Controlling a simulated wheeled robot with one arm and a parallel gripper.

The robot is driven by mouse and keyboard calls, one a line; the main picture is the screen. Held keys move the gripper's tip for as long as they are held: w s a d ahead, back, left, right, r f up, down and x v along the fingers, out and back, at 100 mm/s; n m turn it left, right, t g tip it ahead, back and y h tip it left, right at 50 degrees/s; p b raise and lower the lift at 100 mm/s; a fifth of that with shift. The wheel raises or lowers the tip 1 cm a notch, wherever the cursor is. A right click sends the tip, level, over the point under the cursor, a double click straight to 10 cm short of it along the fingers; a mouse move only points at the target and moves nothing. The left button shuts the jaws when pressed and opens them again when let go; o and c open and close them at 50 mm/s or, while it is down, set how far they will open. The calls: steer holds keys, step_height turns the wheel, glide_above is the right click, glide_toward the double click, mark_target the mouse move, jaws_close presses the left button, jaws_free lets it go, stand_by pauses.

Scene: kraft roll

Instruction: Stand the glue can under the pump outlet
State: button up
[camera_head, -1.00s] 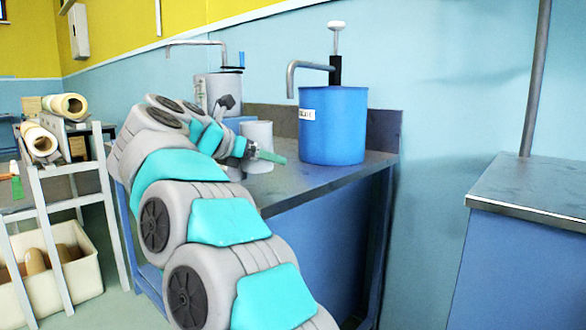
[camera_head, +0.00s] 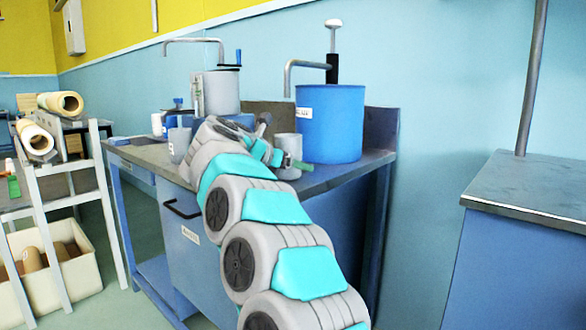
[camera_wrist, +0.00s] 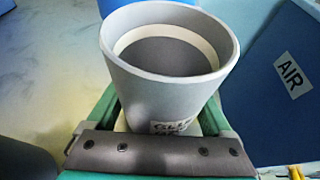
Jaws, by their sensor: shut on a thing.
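The glue can (camera_head: 288,147) is a plain grey open-topped cup. In the wrist view the can (camera_wrist: 165,85) looks empty, with a pale band inside the rim and a partly hidden "GLUE" label. My gripper (camera_head: 290,163) is shut on it, one green finger on each side (camera_wrist: 165,105). The can is upright in front of the left side of a blue pump drum (camera_head: 332,125). That drum's bent outlet pipe (camera_head: 290,78) ends above the can in the picture; I cannot tell whether they line up in depth. Whether the can touches the bench is unclear.
A grey pump drum (camera_head: 221,92) with its own bent pipe (camera_head: 190,40) stands farther left on the bench (camera_head: 330,178). Another grey cup (camera_head: 179,143) and small bottles stand left of my arm. A separate counter (camera_head: 530,185) is at right.

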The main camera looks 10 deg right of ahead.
steer(key=shift+f, duration=0.15)
steer(key=shift+f, duration=0.1)
steer(key=o, duration=1.2)
steer(key=shift+c, duration=0.2)
steer(key=shift+s+a+r, duration=0.1)
steer(key=shift+a+r, duration=0.05)
steer(key=shift+r, duration=0.1)
steer(key=v, duration=1.1)
steer(key=shift+s+a+r+b, duration=0.15)
steer(key=shift+s+a+b, duration=0.05)
steer(key=shift+a+b, duration=0.1)
